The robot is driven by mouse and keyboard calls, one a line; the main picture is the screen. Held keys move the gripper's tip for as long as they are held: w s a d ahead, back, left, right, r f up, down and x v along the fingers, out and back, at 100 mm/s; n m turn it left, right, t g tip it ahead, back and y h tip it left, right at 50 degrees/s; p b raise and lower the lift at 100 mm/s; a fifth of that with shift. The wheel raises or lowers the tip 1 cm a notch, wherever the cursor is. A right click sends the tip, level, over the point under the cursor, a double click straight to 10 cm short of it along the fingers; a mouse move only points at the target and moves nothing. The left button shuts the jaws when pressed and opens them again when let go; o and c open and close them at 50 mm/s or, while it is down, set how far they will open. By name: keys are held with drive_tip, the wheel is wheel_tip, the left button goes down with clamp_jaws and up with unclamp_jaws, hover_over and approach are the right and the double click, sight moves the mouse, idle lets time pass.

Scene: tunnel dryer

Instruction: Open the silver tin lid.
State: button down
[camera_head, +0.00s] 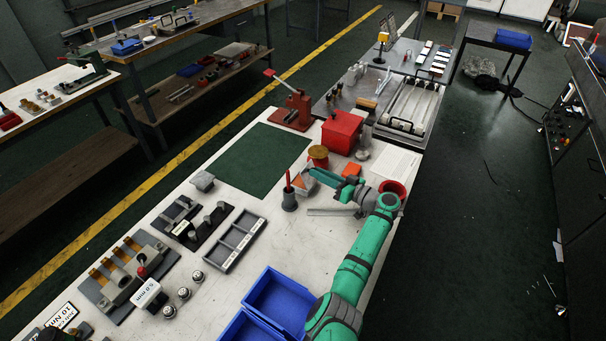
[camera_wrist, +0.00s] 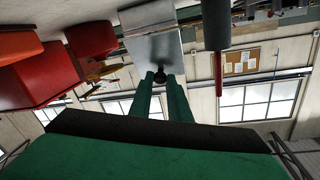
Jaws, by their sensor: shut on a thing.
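My gripper (camera_wrist: 161,77) is shut on a small dark knob on the silver tin lid (camera_wrist: 150,45) in the wrist view, which appears upside down. The lid is a flat, shiny grey surface; I cannot tell whether it sits flush on the tin or is raised. In the head view my gripper (camera_head: 311,173) reaches left across the white bench to a small grey boxy thing (camera_head: 302,186), apparently the silver tin. My gripper partly hides it, and its far sides are out of sight.
A grey cup holding a red stick (camera_head: 289,200) stands close to the left of my gripper. Blue bins (camera_head: 281,300) sit nearer. The green mat (camera_head: 258,160) is clear.

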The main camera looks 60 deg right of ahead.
drive_tip(key=shift+s, duration=0.15)
idle(0.4)
drive_tip(key=c, duration=1.7)
unclamp_jaws()
drive_tip(key=shift+o, duration=0.2)
drive_tip(key=v, duration=1)
drive_tip(key=shift+s, duration=0.4)
drive_tip(key=shift+f, duration=0.15)
